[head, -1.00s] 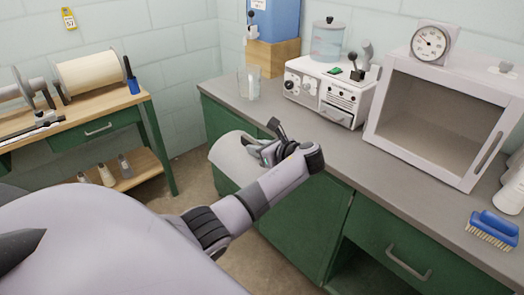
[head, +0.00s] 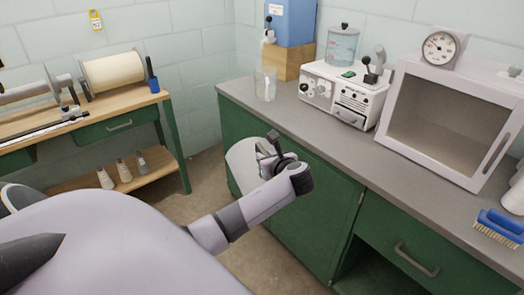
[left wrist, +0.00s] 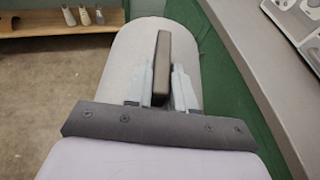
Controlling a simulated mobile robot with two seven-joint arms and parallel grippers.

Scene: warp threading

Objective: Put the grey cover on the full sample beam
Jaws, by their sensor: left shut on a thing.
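The grey cover (head: 241,167) is a pale curved shell held in the air in front of the green cabinet, below the counter's front edge. My left gripper (head: 270,150) is shut on its dark upright handle, which shows between the fingers in the left wrist view (left wrist: 161,65). The cover's rounded far end (left wrist: 155,28) shows there too; its underside is hidden. A beam wound with cream material, apparently the full sample beam (head: 112,72), lies on the wooden bench at the left, apart from the cover. My right gripper is not in view.
The grey counter (head: 295,120) holds a glass beaker (head: 265,84) and machines. Floor shows between bench and cabinet.

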